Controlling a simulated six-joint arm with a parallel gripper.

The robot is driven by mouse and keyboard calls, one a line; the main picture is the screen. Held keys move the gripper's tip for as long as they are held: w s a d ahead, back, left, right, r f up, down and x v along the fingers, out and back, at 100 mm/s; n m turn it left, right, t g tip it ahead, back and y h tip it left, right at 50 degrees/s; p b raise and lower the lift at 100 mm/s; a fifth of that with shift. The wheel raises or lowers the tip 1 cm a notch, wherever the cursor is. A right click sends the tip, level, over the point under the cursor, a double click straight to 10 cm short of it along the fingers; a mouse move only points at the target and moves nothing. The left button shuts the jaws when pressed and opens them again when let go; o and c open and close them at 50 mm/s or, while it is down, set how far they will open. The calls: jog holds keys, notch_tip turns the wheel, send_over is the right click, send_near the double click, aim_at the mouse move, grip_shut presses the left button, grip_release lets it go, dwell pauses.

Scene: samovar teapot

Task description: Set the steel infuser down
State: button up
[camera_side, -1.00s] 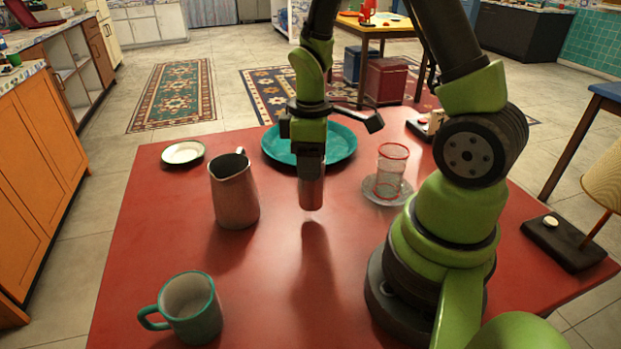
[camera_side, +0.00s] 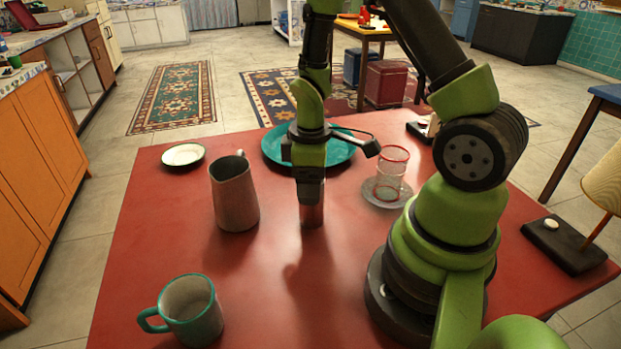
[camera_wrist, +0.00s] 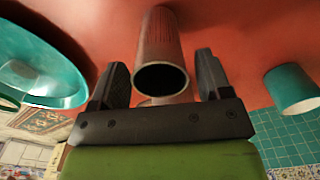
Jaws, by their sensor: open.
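The steel infuser (camera_side: 312,214) is a small metal cylinder standing upright on the red table, below my gripper (camera_side: 311,190). Its lower end appears to meet the tabletop. In the wrist view the infuser (camera_wrist: 160,45) lies between the two dark fingers of my gripper (camera_wrist: 160,68), its dark round opening towards the camera. The fingers are spread, with a visible gap on each side of the infuser. In the side view my gripper hides the infuser's upper part.
A metal pitcher (camera_side: 234,195) stands to the left, and a red-rimmed glass (camera_side: 391,165) on a saucer (camera_side: 372,198) to the right. A teal plate (camera_side: 342,153) is behind. A teal-handled mug (camera_side: 192,315) is front left, a small white dish (camera_side: 183,155) back left. The front middle is clear.

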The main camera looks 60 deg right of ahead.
notch_tip(320, 180, up, 12)
jog(key=s+a+r+m+t+y, duration=0.2)
jog(key=s+a+r+m+t, duration=0.5)
jog(key=s+a+r+m, duration=0.1)
jog(key=shift+s+a+r+m, duration=0.4)
jog(key=shift+a+r, duration=0.65)
jog(key=shift+r, duration=0.7)
